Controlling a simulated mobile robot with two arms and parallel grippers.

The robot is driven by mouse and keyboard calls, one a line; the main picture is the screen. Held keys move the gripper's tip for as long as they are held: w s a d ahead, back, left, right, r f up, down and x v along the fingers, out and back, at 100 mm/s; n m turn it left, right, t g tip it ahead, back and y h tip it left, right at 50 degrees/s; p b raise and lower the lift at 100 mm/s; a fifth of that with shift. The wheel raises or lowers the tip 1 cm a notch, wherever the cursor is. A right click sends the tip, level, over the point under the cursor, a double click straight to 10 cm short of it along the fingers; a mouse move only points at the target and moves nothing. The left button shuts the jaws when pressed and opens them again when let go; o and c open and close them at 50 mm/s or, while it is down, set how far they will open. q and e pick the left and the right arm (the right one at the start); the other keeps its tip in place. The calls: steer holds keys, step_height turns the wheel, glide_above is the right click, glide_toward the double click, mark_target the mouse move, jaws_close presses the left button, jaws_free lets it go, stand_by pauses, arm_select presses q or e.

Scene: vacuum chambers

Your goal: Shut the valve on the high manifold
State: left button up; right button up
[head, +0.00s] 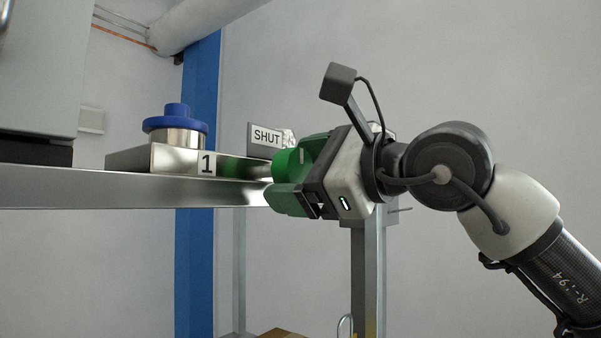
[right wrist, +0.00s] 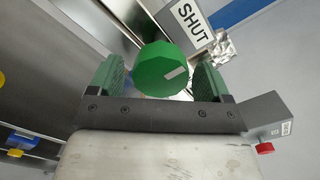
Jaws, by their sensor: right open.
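The valve is a green many-sided knob (right wrist: 158,70) with a white mark, on the metal manifold (head: 230,168). A plate reading "SHUT" (head: 265,137) stands beside it; it also shows in the right wrist view (right wrist: 191,22). The white mark does not point straight at the plate in that view. My right gripper (head: 283,176) has its green fingers open, one on each side of the knob. In the right wrist view (right wrist: 160,64) a narrow gap shows between knob and each finger; contact is uncertain. My left gripper is out of view.
A blue-capped metal port (head: 176,128) stands on the manifold near the "1" label (head: 207,164). The manifold rests on a high metal shelf (head: 120,188). A grey housing (head: 40,65) is at left. Crumpled foil (right wrist: 224,48) lies by the plate.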

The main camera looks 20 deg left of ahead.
steer(key=shift+d+f+b, duration=0.1)
steer(key=shift+d+b, duration=0.2)
steer(key=b+v, duration=0.4)
steer(key=v, duration=0.6)
steer(key=shift+b, duration=0.35)
steer(key=shift+s+d, duration=0.1)
steer(key=shift+s, duration=0.05)
